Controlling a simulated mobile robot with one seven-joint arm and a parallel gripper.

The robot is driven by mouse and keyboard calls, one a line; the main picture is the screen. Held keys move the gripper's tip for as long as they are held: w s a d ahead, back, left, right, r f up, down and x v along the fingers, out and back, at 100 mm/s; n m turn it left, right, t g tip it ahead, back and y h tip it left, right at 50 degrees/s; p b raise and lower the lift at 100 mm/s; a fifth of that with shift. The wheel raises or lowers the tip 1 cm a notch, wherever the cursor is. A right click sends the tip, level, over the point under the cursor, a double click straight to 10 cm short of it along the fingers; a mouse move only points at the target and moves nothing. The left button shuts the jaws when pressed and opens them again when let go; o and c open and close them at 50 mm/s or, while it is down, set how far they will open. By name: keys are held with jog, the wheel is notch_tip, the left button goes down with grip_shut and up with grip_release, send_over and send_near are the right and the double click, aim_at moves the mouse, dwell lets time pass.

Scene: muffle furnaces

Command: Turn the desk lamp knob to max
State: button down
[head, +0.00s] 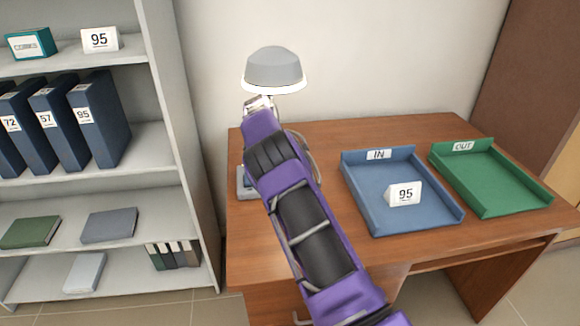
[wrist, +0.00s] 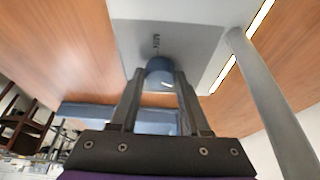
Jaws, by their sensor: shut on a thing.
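The desk lamp (head: 275,70) stands at the back left of the wooden desk, its grey shade lit underneath. My purple arm covers most of its stem and base; a grey corner of the base (head: 243,183) shows left of the arm. In the wrist view the grey lamp base (wrist: 195,38) carries a round blue knob (wrist: 160,72) with a pale mark. My gripper (wrist: 161,80) has its two fingers on either side of the knob and is shut on it. Small dark lettering beside the knob is too small to read surely. The fingertips are hidden in the head view.
The lamp stem (wrist: 270,100) rises close to the gripper in the wrist view. A blue IN tray (head: 365,200) with a 95 card (head: 404,194) and a green OUT tray (head: 500,185) stand right on the desk. A shelf (head: 185,150) with binders is at left.

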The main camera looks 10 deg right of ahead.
jog(key=shift+w+m+g+p, duration=0.15)
jog(key=shift+m+g+p, duration=0.15)
jog(key=shift+m+p, duration=0.5)
jog(key=shift+m, duration=0.5)
jog(key=shift+c, duration=1.9)
grip_release()
jog(key=shift+a+f+n+b, duration=0.1)
jog(key=shift+n+b, duration=0.35)
jog(key=shift+n, duration=0.05)
jog(key=shift+n+b, duration=0.3)
